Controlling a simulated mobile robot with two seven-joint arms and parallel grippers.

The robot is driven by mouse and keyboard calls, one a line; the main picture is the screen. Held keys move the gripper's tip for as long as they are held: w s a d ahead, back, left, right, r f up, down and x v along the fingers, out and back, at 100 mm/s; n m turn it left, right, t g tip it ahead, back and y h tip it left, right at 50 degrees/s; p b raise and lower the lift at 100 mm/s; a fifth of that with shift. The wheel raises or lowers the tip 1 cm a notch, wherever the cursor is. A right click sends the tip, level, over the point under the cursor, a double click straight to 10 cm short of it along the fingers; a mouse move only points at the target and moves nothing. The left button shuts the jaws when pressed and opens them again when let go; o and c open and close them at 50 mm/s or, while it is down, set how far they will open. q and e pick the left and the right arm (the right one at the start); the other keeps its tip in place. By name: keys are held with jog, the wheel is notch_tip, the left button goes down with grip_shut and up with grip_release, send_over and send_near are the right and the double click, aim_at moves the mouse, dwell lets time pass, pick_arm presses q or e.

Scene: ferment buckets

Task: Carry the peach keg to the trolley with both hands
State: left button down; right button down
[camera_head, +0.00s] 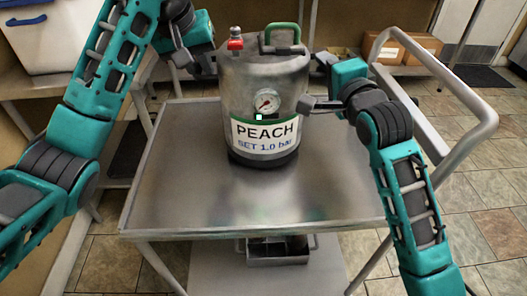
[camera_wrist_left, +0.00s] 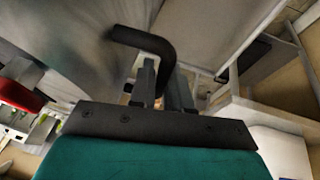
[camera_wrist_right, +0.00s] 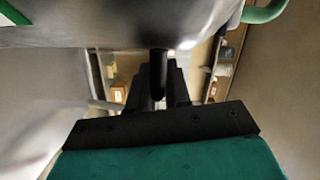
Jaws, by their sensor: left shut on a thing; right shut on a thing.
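The peach keg (camera_head: 262,85) is a grey metal cylinder with a PEACH label, a round gauge, a red valve and a green top handle. It looks upright over the middle of the trolley top (camera_head: 180,205); I cannot tell whether its dark base touches the surface. My left gripper (camera_head: 212,62) is at the keg's left side, shut on a black bent side handle (camera_wrist_left: 150,42), which shows in the left wrist view. My right gripper (camera_head: 318,68) is at the right side, shut on the other black handle (camera_wrist_right: 157,72), seen in the right wrist view.
The trolley's push rail (camera_head: 470,115) rises at the right. A lower shelf holds a metal tray (camera_head: 280,254). A bench with a white bin (camera_head: 45,35) stands at the left, and cardboard boxes (camera_head: 405,46) sit behind. Bare trolley top lies in front of the keg.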

pick_arm(q)
jog(key=shift+f+b, duration=0.55)
jog(key=shift+f, duration=0.05)
pick_arm(e)
jog(key=shift+f, duration=0.5)
pick_arm(q)
jog(key=c, duration=1.5)
grip_release()
jog(key=shift+f, duration=0.1)
pick_arm(e)
jog(key=c, duration=1.5)
grip_release()
jog(key=shift+f, duration=0.2)
pick_arm(q)
jog(key=o, duration=0.4)
pick_arm(e)
jog(key=o, duration=0.4)
jog(key=shift+r, duration=0.1)
pick_arm(q)
jog(key=shift+s, duration=0.1)
pick_arm(e)
jog(key=shift+s+d, duration=0.1)
jog(key=shift+s, duration=0.35)
pick_arm(q)
jog(key=v, duration=1.2)
pick_arm(e)
jog(key=v, duration=1.1)
jog(key=shift+s, duration=0.1)
